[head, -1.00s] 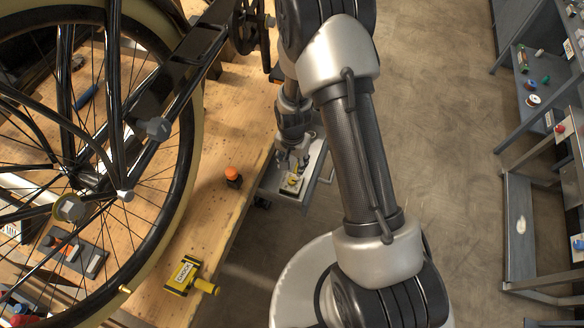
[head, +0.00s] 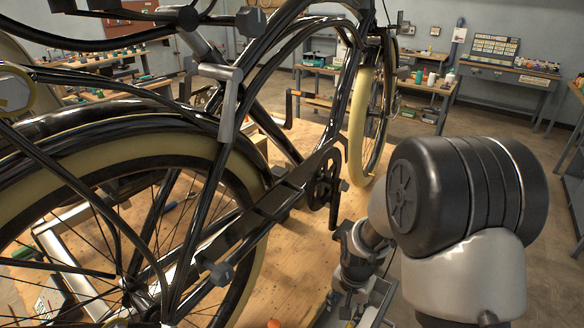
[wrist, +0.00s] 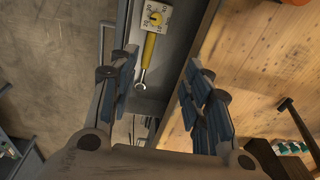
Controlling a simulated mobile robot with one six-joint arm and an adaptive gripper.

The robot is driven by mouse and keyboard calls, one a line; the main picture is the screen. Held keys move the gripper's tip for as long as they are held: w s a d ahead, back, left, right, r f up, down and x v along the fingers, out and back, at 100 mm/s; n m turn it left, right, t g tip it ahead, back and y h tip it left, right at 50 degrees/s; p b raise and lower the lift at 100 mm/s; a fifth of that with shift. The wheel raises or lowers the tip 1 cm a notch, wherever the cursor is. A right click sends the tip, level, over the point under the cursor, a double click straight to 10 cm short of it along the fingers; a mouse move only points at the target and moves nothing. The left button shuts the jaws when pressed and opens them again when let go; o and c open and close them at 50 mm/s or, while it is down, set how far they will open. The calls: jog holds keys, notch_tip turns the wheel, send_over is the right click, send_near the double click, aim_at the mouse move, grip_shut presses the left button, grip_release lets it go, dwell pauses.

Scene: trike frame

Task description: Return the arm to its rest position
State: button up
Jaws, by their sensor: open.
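My gripper (wrist: 163,95) is open in the wrist view, its blue-padded fingers spread wide with nothing between them. Below it, a yellow-handled wrench (wrist: 148,52) with a silver ring end lies in a grey tray (wrist: 179,45), beside a white plate with a round dial (wrist: 155,15). The tool is apart from the fingers. In the head view my arm stands at the right, its black joint large in front, and my wrist hangs low beside the bench; the fingertips are not clear there. The trike frame (head: 290,195) with cream tyres stands on the wooden bench (head: 290,240).
Workbenches with bottles (head: 432,85) stand along the back. Open floor (head: 420,125) lies beyond my arm.

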jog(key=s+r+n+t, duration=0.15)
jog(key=s+r, duration=0.25)
jog(key=r, duration=0.5)
jog(key=s+r+n+t, duration=0.15)
jog(key=s+r, duration=0.35)
jog(key=r, duration=0.5)
jog(key=s+r+n, duration=0.4)
jog(key=s+r, duration=0.2)
jog(key=s, duration=0.6)
jog(key=shift+s+r, duration=0.2)
jog(key=shift+s, duration=0.05)
